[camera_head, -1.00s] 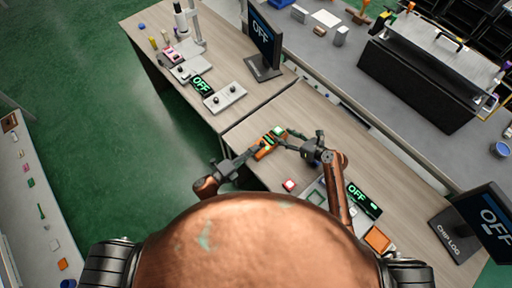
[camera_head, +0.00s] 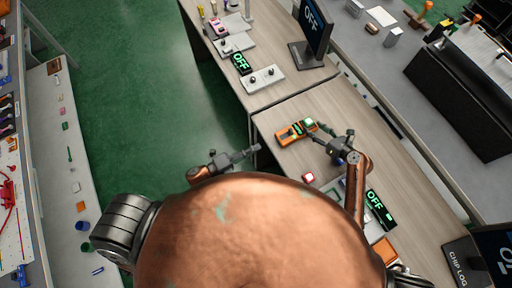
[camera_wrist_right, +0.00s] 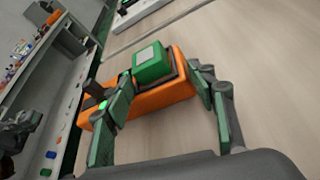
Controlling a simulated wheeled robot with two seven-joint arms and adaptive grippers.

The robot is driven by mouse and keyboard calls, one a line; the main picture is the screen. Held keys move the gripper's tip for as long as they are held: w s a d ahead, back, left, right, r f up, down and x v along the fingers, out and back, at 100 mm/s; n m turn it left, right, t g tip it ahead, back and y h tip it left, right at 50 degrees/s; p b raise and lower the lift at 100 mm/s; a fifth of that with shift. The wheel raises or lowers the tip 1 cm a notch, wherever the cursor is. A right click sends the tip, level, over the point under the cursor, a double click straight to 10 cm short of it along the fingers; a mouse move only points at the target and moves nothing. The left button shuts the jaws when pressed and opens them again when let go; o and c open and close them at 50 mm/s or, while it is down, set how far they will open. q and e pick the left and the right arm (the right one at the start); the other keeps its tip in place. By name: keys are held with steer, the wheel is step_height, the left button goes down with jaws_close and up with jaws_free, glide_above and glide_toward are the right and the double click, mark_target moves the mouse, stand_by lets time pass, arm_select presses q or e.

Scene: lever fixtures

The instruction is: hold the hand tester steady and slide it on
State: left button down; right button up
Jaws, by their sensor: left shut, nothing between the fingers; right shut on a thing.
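The hand tester (camera_head: 289,134) is an orange box with a green, pale-topped block (camera_head: 309,123) at its right end. It lies on or just above the wooden table; I cannot tell which. My right gripper (camera_head: 318,131) is shut on the tester at that end. In the right wrist view the tester (camera_wrist_right: 155,103) sits between my right gripper's fingers (camera_wrist_right: 160,93), one on each side. A dark knob and a bright green light show near its left end, partly behind a finger. My left gripper (camera_head: 252,151) is shut and empty, apart from the tester, at the table's left edge.
Clear wood (camera_head: 335,95) lies behind the tester. A small red-and-white button (camera_head: 308,177) and a display reading OFF (camera_head: 380,206) are nearer me. A two-knob panel (camera_head: 263,78) and a monitor (camera_head: 313,30) stand on the far table.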

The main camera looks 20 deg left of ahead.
steer(key=shift+s+f, duration=0.35)
steer(key=shift+f, duration=0.3)
steer(key=o, duration=1.4)
